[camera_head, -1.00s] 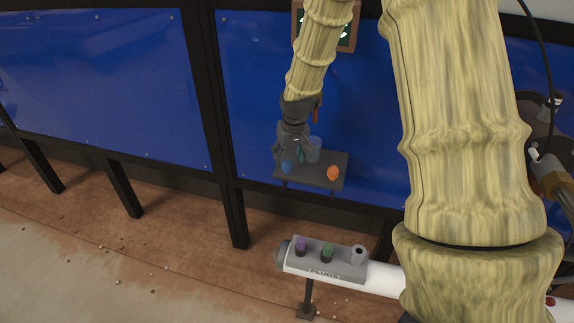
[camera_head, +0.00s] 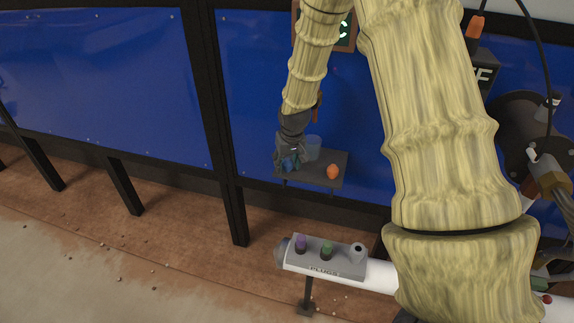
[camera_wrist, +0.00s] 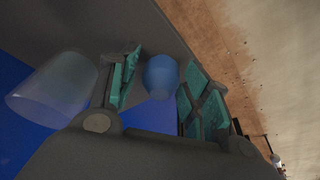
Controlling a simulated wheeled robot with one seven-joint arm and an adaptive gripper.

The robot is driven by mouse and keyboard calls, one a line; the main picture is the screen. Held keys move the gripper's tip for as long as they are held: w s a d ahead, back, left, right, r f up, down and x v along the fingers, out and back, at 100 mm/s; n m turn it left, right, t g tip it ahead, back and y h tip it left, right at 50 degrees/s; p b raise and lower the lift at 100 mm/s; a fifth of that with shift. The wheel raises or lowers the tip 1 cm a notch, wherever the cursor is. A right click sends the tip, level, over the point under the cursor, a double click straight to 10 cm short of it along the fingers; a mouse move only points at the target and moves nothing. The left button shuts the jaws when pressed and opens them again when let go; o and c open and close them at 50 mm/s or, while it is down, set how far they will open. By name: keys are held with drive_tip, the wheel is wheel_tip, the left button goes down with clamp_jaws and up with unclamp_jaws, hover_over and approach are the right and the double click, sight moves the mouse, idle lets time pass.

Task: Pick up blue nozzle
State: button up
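The blue nozzle (camera_wrist: 160,77) is a rounded blue piece on a small dark shelf (camera_head: 325,176). In the wrist view it lies between the two teal-padded fingers of my gripper (camera_wrist: 160,95), with a gap showing on the right side and a narrower one on the left. My gripper is open around it. In the head view my gripper (camera_head: 288,161) is low at the shelf's left end and mostly hides the nozzle.
A translucent bluish cup (camera_wrist: 55,88) stands just left of my left finger; it also shows in the head view (camera_head: 313,147). An orange piece (camera_head: 333,172) sits at the shelf's right. A grey "PLUGS" holder (camera_head: 343,264) with purple and green plugs is below. A blue panel rises behind.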

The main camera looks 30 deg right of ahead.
drive_tip(key=c, duration=0.7)
drive_tip(key=shift+r, duration=0.1)
